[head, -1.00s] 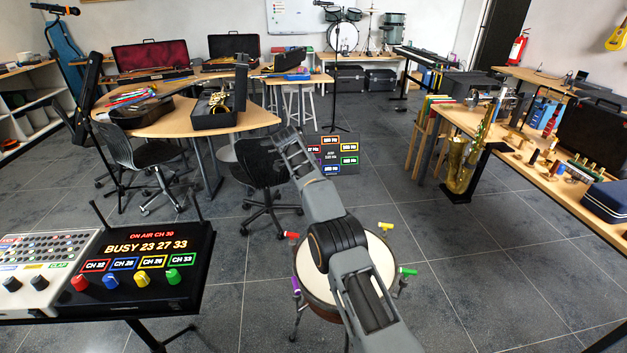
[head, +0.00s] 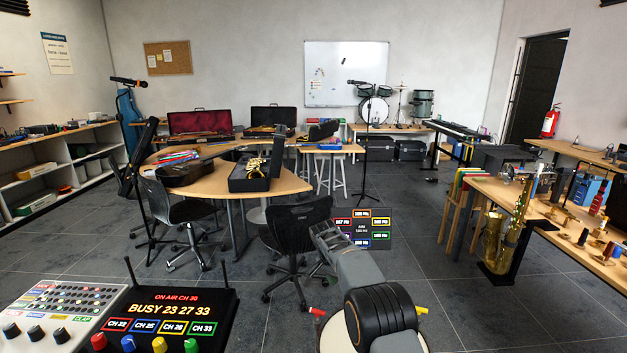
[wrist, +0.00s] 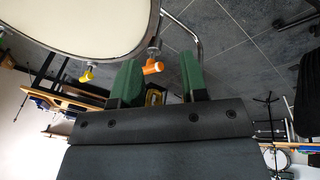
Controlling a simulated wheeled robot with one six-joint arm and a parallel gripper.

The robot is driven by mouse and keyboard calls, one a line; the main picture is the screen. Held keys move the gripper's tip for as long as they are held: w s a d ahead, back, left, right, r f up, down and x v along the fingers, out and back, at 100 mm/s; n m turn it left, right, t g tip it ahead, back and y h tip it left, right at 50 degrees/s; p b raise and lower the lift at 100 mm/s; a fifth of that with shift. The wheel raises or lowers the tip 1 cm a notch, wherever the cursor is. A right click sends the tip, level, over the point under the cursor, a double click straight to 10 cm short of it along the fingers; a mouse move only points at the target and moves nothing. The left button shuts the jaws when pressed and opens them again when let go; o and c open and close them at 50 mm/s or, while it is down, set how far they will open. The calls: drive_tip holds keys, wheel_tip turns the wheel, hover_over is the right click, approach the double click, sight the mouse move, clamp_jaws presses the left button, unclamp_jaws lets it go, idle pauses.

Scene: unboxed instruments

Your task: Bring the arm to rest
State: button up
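My arm (head: 376,310) reaches up from the bottom of the head view, right of centre. Its far links narrow toward a dark office chair. My gripper's fingers cannot be made out in the head view. In the wrist view my gripper (wrist: 160,82) shows two green-padded fingers standing wide apart, with nothing between them. A drum with a pale round head (wrist: 75,22) is beyond the fingers at the upper left. An orange knob (wrist: 153,67) on its rim shows behind the gap.
The drum also shows behind my arm in the head view (head: 334,336). The office chair (head: 297,235) and a dark panel with coloured labels (head: 381,214) stand beyond my arm. A lit console (head: 220,296) is at lower left. Instrument table (head: 560,222) at right; clear floor (head: 480,320) before it.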

drive_tip(key=s+d+r+n+t+y+p, duration=0.1)
drive_tip(key=s+r, duration=0.4)
drive_tip(key=s, duration=0.6)
drive_tip(key=s+d+r+n+t+y+p, duration=0.1)
drive_tip(key=s+d+r+n, duration=0.3)
drive_tip(key=s, duration=0.8)
drive_tip(key=s+d+r+n+t+y+p, duration=0.1)
drive_tip(key=s+r, duration=0.4)
drive_tip(key=s, duration=0.7)
drive_tip(key=d+n+p, duration=0.1)
drive_tip(key=d+n, duration=0.1)
drive_tip(key=shift+s+r+n+t, duration=0.2)
drive_tip(key=shift+r+n+t, duration=0.1)
drive_tip(key=shift+r+n, duration=0.1)
